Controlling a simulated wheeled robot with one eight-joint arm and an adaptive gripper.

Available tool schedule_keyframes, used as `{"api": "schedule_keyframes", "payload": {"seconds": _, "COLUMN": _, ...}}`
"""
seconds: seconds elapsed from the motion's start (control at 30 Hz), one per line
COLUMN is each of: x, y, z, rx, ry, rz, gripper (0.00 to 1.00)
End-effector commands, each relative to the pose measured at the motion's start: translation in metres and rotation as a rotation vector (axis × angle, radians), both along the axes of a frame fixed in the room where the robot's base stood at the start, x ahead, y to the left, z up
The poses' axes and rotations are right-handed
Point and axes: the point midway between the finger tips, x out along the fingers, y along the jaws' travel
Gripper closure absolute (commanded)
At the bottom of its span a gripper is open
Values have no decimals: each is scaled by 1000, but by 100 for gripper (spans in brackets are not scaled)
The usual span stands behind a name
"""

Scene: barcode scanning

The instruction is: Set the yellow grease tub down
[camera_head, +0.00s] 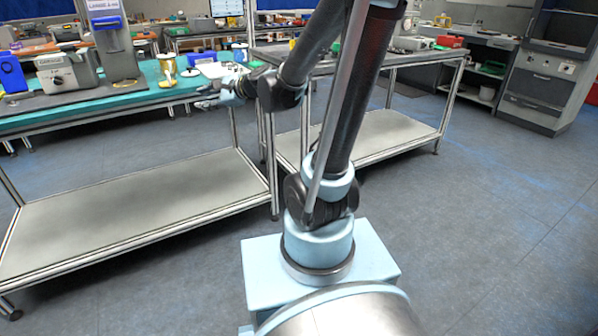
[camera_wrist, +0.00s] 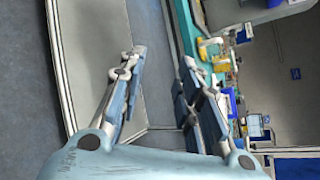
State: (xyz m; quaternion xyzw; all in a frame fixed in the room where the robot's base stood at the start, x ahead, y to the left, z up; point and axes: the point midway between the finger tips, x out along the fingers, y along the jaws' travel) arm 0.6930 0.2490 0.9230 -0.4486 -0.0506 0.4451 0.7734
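My gripper (camera_head: 204,97) is at the front edge of the green-topped bench in the head view. In the wrist view its two fingers (camera_wrist: 163,56) stand wide apart with nothing between them. A small yellow container (camera_head: 168,72) stands upright on the bench, left of and apart from my gripper; it looks like the grease tub, but it is too small to be sure. The wrist view shows a yellow item (camera_wrist: 207,51) on the green surface, beyond the right-hand finger. I cannot tell whether it is the same thing.
The bench top (camera_head: 110,104) also carries a grey machine (camera_head: 66,73), a blue item (camera_head: 11,73) and a white item (camera_head: 218,70). A low shelf (camera_head: 140,205) lies under the bench. A second bench (camera_head: 420,58) stands to the right. Open floor lies in front.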

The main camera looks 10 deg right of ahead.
Motion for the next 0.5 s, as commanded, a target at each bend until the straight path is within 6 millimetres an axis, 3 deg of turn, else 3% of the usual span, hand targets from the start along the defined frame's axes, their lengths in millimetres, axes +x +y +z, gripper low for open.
{"api": "schedule_keyframes", "payload": {"seconds": 0.27, "x": -73, "y": -57, "z": -50, "rx": -515, "ry": -169, "rz": 234, "gripper": 69}}
{"api": "schedule_keyframes", "payload": {"seconds": 0.5, "x": -138, "y": -121, "z": -98, "rx": -923, "ry": -234, "rz": 492, "gripper": 69}}
